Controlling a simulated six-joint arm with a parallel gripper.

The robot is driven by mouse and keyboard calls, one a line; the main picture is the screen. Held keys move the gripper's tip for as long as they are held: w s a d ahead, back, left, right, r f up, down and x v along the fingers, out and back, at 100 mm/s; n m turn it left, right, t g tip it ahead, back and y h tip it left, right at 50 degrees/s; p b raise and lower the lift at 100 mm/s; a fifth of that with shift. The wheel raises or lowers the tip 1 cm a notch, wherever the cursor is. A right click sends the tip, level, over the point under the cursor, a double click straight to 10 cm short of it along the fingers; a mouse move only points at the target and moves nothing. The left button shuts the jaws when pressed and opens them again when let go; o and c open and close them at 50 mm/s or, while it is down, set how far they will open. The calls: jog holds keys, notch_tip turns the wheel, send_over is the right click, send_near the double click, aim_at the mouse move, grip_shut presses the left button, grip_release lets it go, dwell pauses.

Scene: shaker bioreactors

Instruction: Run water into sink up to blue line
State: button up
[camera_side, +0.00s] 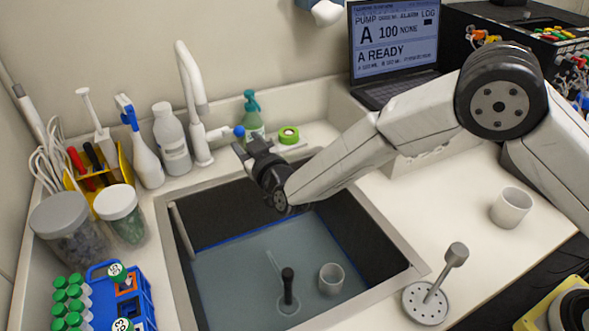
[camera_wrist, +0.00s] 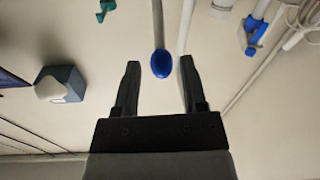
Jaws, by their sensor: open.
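The sink (camera_side: 180,262) holds clear water (camera_side: 225,280). Its surface lies close to the blue line (camera_side: 232,240) on the dark inner walls; I cannot tell exactly how close. The white faucet (camera_side: 190,85) stands behind the sink, and no stream shows from its spout. Its lever ends in a blue knob (camera_side: 239,131), which also shows in the wrist view (camera_wrist: 161,64). My gripper (camera_side: 247,147) is open over the back of the sink, beside the knob. In the wrist view the knob appears between the fingertips; contact is not visible. A black-handled plug (camera_side: 288,280) stands upright in the water.
A grey cup (camera_side: 331,279) sits in the sink. A green-capped soap bottle (camera_side: 252,118), green tape (camera_side: 288,134), white bottles (camera_side: 170,140) and a blue-trigger spray bottle (camera_side: 143,150) line the back. Another cup (camera_side: 511,207) and a perforated-disc tool (camera_side: 428,300) stand on the right counter.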

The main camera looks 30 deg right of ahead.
aim_at(231, 132)
jog(key=shift+w+a, duration=0.15)
jog(key=shift+w, duration=1.2)
jog(key=shift+w+a, duration=0.1)
jog(key=shift+w, duration=1.2)
grip_shut()
